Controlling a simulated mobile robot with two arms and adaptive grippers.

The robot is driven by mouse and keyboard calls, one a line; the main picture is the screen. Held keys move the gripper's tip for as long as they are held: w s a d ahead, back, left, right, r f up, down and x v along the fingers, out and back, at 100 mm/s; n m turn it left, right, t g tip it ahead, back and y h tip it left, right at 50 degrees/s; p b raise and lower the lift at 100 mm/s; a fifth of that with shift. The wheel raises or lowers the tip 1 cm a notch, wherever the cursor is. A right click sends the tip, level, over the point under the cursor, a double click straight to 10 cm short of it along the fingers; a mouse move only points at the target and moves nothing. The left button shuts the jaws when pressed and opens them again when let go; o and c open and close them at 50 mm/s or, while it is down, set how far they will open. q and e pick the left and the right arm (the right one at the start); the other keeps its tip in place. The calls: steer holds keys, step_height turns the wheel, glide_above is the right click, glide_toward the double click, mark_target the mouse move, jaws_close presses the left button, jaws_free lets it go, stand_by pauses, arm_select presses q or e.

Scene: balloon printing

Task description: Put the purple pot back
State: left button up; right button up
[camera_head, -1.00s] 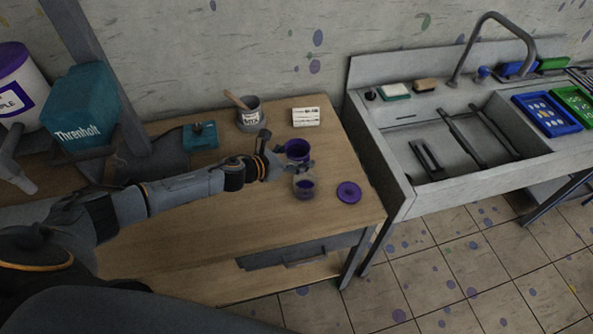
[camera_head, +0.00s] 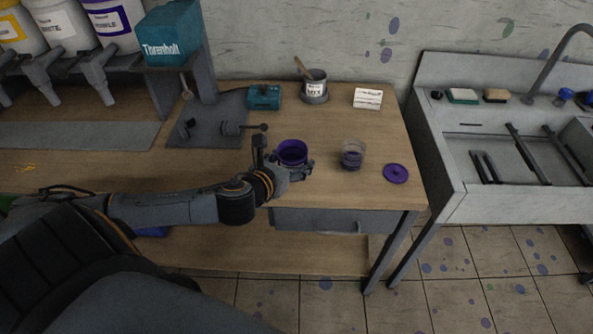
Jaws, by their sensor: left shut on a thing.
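The purple pot (camera_head: 292,152) is a small open-topped cup with a dark inside, held upright near the front of the wooden table. My left gripper (camera_head: 300,168) is shut on the purple pot, with its fingers partly hidden by the pot. A clear glass jar (camera_head: 353,154) with a dark purple layer at its bottom stands to the right of the pot, apart from it. A round purple lid (camera_head: 396,173) lies flat on the table at the right. My right gripper is not in view.
A mixing pot (camera_head: 314,88) with a stick, a white card (camera_head: 367,98) and a teal box (camera_head: 264,97) are at the table's back. A dark stand with tools (camera_head: 205,135) is left of the pot. Large dispensers (camera_head: 112,25) line the left. A sink (camera_head: 530,150) stands right.

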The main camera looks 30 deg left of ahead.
arm_select(q)
steer(key=w+a+f, duration=0.2)
steer(key=w+f, duration=0.1)
steer(key=w, duration=0.1)
steer(key=w+a+f+p, duration=0.1)
steer(key=w+a+f, duration=0.1)
steer(key=w+f, duration=0.1)
steer(key=w+a+f, duration=0.2)
steer(key=w+f, duration=0.1)
steer(key=w, duration=0.1)
steer(key=shift+w+a+f+p, duration=0.25)
steer(key=shift+w+a+p, duration=0.1)
steer(key=shift+w, duration=0.05)
steer(key=shift+w+f, duration=0.15)
steer(key=shift+f, duration=0.2)
step_height(320, 180, down, 3)
steer(key=shift+r, duration=0.2)
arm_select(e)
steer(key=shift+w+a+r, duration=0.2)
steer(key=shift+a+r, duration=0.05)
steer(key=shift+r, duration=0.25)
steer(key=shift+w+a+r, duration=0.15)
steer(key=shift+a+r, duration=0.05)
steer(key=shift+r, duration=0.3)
arm_select(q)
steer(key=shift+f, duration=0.15)
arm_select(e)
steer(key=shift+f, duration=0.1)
